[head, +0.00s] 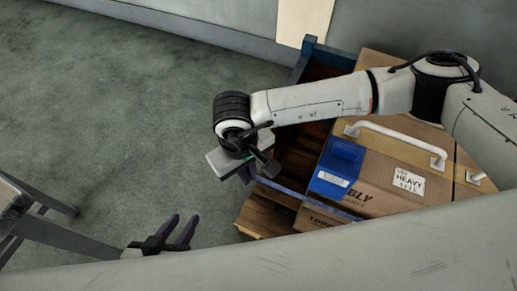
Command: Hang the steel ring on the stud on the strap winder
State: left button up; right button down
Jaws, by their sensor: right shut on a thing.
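I cannot pick out the steel ring. My left gripper (177,232), with two dark purple fingers spread apart, is open and empty at the lower middle. I cannot identify the strap winder or its stud for certain; a blue box-shaped part (340,165) with a white label sits on the cartons, right of my right gripper.
White handles (400,140) stand up from the load. The grey floor (130,110) at left is clear.

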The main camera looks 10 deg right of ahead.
jog(key=shift+s+a+r, duration=0.65)
jog(key=shift+s+r, duration=0.05)
jog(key=shift+s, duration=0.25)
jog(key=shift+r+p, duration=0.2)
jog(key=shift+p, duration=0.1)
jog(key=shift+a, duration=0.1)
jog(key=s+a+b, duration=0.3)
jog(key=a, duration=0.2)
jog(key=shift+s+a, duration=0.3)
jog(key=shift+a, duration=0.1)
dwell(0.4)
dwell(0.6)
